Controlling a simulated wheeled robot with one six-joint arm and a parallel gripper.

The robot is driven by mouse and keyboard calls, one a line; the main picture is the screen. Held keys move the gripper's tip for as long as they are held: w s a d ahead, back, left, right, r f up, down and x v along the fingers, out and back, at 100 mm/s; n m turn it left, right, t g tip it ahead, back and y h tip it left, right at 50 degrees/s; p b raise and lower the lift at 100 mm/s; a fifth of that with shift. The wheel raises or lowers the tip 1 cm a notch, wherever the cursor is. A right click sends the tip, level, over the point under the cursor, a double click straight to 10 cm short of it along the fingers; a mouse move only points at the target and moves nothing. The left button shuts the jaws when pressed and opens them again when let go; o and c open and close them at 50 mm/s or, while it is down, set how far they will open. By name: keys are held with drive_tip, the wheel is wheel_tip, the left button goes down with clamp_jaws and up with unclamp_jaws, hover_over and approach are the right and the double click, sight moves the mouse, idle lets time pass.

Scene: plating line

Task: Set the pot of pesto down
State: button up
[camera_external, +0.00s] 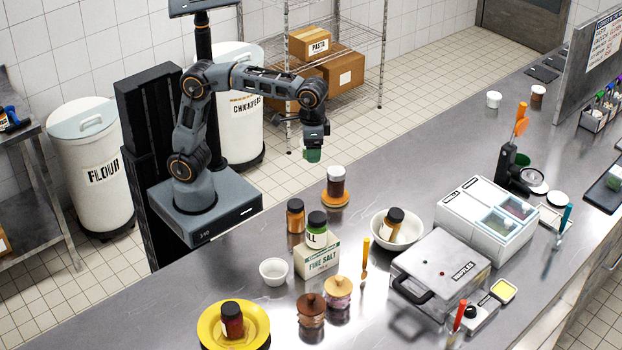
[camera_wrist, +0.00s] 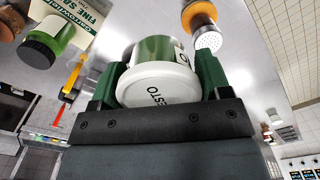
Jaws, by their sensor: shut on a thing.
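The pot of pesto (camera_wrist: 158,88) is between the fingers of my gripper (camera_wrist: 160,78) in the wrist view. It has a white lid with partly readable lettering and a green-and-white body. My gripper's dark green fingers are shut on its two sides. In the external view my gripper (camera_external: 313,155) points down, in the air near the robot-side edge of the steel counter (camera_external: 235,248). The pot is hard to tell from the green fingers there.
An orange-labelled jar (camera_external: 295,216), a fine salt box (camera_external: 316,260), a white bowl (camera_external: 380,236) and a yellow plate (camera_external: 208,336) are also on the counter. Bare steel shows left of the small white bowl (camera_external: 274,270).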

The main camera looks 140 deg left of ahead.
drive_tip(key=s+d+f+m, duration=0.1)
drive_tip(key=s+d+m, duration=0.25)
drive_tip(key=d, duration=0.55)
drive_tip(key=s+d+m, duration=0.2)
drive_tip(key=s+d, duration=0.2)
drive_tip(key=d, duration=0.5)
drive_tip(key=s+d+f+m, duration=0.2)
drive_tip(key=s+d+f, duration=0.1)
drive_tip(key=s, duration=0.2)
hover_over(247, 246)
drive_tip(key=s, duration=0.1)
drive_tip(key=shift+m, duration=0.25)
wheel_tip(247, 246, down, 15)
drive_tip(key=shift+f+p, duration=0.2)
drive_tip(key=shift+p, duration=0.25)
drive_tip(key=shift+w+f, duration=0.2)
drive_tip(key=shift+f, duration=0.05)
drive_tip(key=shift+w+f, duration=0.2)
drive_tip(key=shift+f, duration=1.55)
